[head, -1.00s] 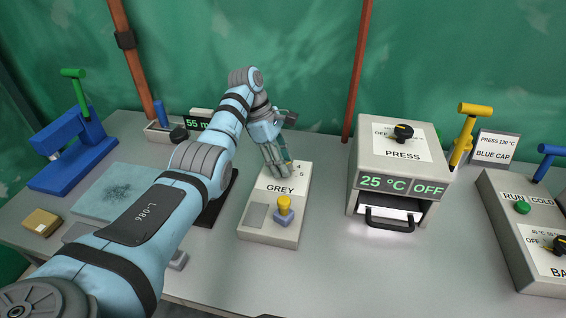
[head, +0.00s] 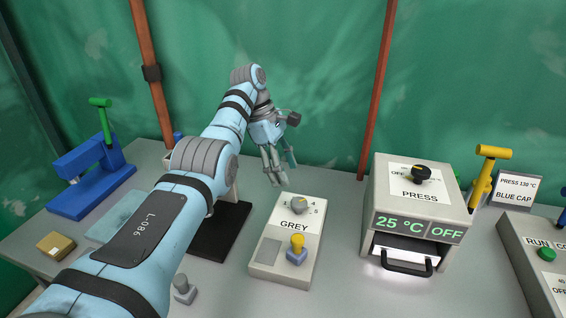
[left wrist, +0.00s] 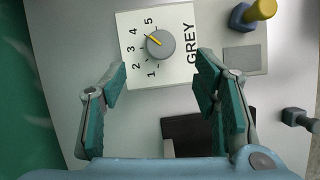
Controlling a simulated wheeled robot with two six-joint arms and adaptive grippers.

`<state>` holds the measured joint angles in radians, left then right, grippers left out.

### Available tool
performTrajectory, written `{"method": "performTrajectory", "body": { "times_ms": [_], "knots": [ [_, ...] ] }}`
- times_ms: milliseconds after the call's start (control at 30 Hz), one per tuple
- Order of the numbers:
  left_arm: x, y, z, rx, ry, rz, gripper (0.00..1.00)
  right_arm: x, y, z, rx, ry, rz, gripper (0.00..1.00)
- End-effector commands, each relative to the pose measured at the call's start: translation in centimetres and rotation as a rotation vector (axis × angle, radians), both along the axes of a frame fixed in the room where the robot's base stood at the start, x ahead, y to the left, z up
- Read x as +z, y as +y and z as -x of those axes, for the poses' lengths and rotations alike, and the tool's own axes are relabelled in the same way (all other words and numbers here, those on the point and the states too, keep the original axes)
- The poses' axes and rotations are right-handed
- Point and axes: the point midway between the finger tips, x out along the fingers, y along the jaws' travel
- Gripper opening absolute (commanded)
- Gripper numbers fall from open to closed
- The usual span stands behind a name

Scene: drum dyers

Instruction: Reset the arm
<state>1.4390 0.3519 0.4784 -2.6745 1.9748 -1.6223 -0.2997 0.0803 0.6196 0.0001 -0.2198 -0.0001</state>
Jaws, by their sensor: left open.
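My left arm reaches in from the left in the head view. Its gripper (head: 279,170) hangs above the bench, behind and a little left of the GREY box (head: 266,252). In the left wrist view the gripper (left wrist: 160,92) is open, with its two teal-padded fingers wide apart and nothing between them. The dial also shows uncovered in the head view (head: 298,207). My right gripper is not in view.
The press (head: 412,190) reads 25 °C OFF, with a yellow lever (head: 486,175) beside it. A blue stand with a green handle (head: 92,175) is at the left. A yellow-topped knob (head: 297,248) stands on the GREY box. A tan block (head: 55,245) lies front left.

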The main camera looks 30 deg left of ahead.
Motion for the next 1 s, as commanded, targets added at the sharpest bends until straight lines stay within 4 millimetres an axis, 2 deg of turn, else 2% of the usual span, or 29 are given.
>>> {"method": "performTrajectory", "body": {
  "times_ms": [33, 200, 767, 867, 1000],
  "knots": [
    [1.1, 0.3, 0.1, 0.0, 0.0, 0.003, 0.55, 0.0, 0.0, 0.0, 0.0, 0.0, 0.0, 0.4],
    [2.6, 1.0, 0.2, -0.001, -0.001, 0.001, 0.55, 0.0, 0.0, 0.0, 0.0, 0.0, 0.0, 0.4],
    [2.9, 1.1, 0.2, -0.002, -0.001, 0.0, 0.55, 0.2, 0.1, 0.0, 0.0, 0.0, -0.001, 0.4],
    [4.4, 1.1, 0.2, -0.002, -0.001, 0.0, 0.55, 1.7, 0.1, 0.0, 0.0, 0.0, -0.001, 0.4],
    [7.5, 1.1, 0.2, -0.002, -0.001, 0.0, 0.55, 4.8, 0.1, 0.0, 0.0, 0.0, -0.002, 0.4]
  ]
}}
